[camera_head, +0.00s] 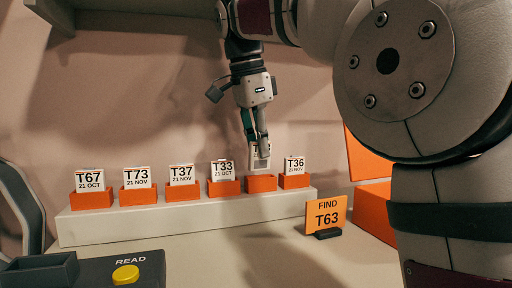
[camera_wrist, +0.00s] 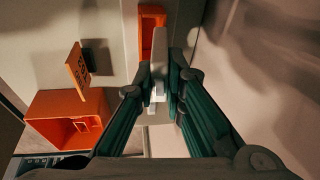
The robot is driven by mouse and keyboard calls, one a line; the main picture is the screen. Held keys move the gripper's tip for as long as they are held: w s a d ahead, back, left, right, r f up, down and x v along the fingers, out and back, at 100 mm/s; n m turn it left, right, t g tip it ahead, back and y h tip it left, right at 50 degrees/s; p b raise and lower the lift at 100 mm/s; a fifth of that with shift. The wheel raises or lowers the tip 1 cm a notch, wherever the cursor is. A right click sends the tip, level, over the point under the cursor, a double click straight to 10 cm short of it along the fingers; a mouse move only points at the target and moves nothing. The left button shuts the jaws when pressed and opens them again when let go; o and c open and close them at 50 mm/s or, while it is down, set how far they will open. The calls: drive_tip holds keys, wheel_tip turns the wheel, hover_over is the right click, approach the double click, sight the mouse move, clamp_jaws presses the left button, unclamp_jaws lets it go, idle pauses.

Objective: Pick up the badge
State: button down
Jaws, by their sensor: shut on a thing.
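My gripper (camera_head: 261,142) is shut on a white badge (camera_head: 256,162) in the head view. The badge is upright, just above the fifth orange holder (camera_head: 261,184) from the left, and sits higher than the other badges. Its bottom looks clear of the holder or barely so. My fingers cover most of its print; only part of a "T" shows. In the wrist view the badge (camera_wrist: 159,52) shows nearly edge-on between the fingers, with an orange holder (camera_wrist: 151,15) beyond it. An orange sign (camera_head: 327,214) reads "FIND T63".
Badges T67 (camera_head: 90,181), T73 (camera_head: 136,177), T37 (camera_head: 181,175), T33 (camera_head: 222,171) and T36 (camera_head: 295,165) stand in orange holders on a pale ledge (camera_head: 150,222). A reader with a yellow button (camera_head: 125,274) is front left. An orange bin (camera_head: 372,208) is at right.

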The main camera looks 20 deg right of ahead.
drive_tip(key=s+p, duration=0.1)
drive_tip(key=s, duration=1.7)
drive_tip(key=shift+f, duration=0.1)
